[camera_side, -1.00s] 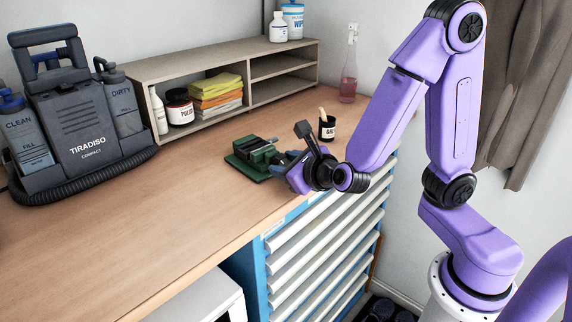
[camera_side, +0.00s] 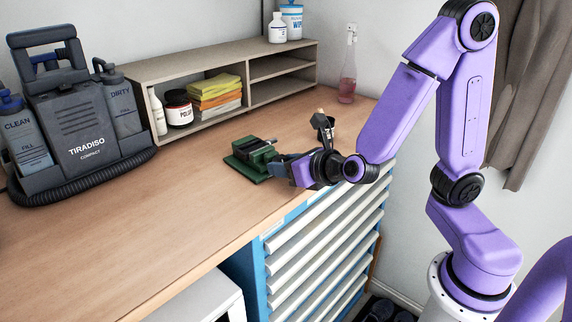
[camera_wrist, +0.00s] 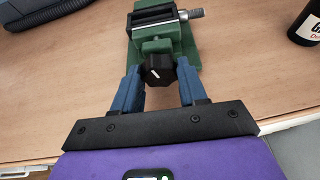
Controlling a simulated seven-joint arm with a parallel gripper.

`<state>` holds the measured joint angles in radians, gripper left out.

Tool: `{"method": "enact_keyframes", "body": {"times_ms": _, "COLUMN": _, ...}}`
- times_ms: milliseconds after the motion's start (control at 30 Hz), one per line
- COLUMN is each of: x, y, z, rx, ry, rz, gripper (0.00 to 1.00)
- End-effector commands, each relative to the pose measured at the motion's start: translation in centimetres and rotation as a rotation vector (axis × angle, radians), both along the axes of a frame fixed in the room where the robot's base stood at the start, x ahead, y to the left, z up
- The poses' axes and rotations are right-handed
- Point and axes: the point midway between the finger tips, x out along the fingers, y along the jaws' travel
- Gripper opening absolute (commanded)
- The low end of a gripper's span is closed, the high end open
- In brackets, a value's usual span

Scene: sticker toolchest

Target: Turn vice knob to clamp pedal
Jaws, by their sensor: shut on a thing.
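The green vice (camera_side: 250,157) stands on the bench near its front edge. In the wrist view the vice (camera_wrist: 179,45) faces me with its black faceted knob (camera_wrist: 158,72) at the front. A dark, frame-like pedal (camera_wrist: 152,19) with a silver threaded axle lies between the vice jaws at the top of that view. Whether the jaws press on it I cannot tell. My gripper (camera_wrist: 159,78) has its blue fingers on either side of the knob and is shut on it. In the side view my gripper (camera_side: 281,167) reaches the vice from the right, and its wrist hides the knob.
A shelf (camera_side: 215,118) and a pink bottle (camera_side: 347,84) are behind.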

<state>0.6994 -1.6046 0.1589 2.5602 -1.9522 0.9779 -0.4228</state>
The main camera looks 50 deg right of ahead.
Motion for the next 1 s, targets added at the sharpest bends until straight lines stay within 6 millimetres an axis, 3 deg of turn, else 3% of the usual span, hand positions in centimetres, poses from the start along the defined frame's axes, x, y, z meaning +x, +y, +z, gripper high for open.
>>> {"method": "enact_keyframes", "body": {"times_ms": 133, "x": 0.0, "y": 0.0, "z": 0.0, "rx": -0.001, "ry": -0.001, "rz": 0.0, "gripper": 0.12}}
{"method": "enact_keyframes", "body": {"times_ms": 167, "x": 0.0, "y": 0.0, "z": 0.0, "rx": -0.001, "ry": -0.001, "rz": 0.0, "gripper": 0.52}}
{"method": "enact_keyframes", "body": {"times_ms": 200, "x": 0.0, "y": 0.0, "z": 0.0, "rx": -0.001, "ry": -0.001, "rz": 0.0, "gripper": 0.65}}
{"method": "enact_keyframes", "body": {"times_ms": 233, "x": 0.0, "y": 0.0, "z": 0.0, "rx": -0.001, "ry": -0.001, "rz": 0.0, "gripper": 0.68}}
{"method": "enact_keyframes", "body": {"times_ms": 667, "x": -0.4, "y": 0.1, "z": 0.2, "rx": 0.0, "ry": -0.002, "rz": 0.001, "gripper": 0.68}}
{"method": "enact_keyframes", "body": {"times_ms": 1000, "x": -3.1, "y": 0.3, "z": 1.4, "rx": 0.002, "ry": -0.003, "rz": 0.002, "gripper": 0.68}}
